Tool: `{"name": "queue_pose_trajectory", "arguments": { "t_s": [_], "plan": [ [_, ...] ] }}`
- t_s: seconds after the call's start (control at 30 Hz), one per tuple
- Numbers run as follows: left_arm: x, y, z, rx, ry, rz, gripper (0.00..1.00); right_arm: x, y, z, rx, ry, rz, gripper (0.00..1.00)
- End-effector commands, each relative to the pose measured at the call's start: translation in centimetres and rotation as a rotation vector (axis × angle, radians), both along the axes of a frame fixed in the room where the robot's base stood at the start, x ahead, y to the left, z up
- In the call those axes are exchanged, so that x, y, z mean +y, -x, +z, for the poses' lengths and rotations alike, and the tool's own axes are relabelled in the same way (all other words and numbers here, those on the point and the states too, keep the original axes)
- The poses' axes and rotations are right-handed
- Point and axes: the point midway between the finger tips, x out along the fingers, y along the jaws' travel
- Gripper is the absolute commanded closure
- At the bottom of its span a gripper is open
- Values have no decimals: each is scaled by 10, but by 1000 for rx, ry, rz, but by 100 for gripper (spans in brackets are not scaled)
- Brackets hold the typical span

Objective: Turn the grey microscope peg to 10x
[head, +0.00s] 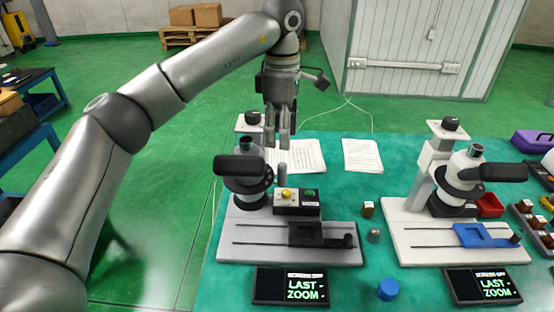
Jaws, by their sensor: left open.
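The left microscope (245,185) stands on a pale base (290,250) with a dark grey slide stage (305,234). A small upright grey peg (283,170) shows at its right side, just below my left gripper. A dark knob (252,117) tops its column. My left gripper (277,142) points down, open and empty, above and behind the microscope head; its fingertips look apart from the peg, though the exact gap is hard to tell. The screen (291,287) in front reads "LAST ZOOM". No 10x mark is readable. My right gripper is not in view.
A second microscope (462,170) with a blue stage (485,235) stands at the right, with its own screen (482,287). A box with yellow and green buttons (297,207) sits beside the left microscope. A blue cap (388,289) and papers (362,155) lie on the green table.

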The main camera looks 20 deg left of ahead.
Motion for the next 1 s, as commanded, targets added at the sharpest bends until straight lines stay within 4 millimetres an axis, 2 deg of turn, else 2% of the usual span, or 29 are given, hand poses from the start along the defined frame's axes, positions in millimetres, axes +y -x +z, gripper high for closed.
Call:
{"name": "queue_pose_trajectory", "arguments": {
  "t_s": [0.5, 0.7, 0.97, 1.0],
  "plan": [
    [0, 1, -86, 3, -1, 0, 57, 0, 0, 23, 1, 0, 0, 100],
    [-1, 1, -100, 0, 0, -1, 57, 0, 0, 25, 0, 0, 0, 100],
    [-1, 1, -102, 0, 0, -1, 57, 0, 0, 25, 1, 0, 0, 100],
    [-1, 1, -102, 0, 0, -1, 61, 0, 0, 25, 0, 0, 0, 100]
  ]
}}
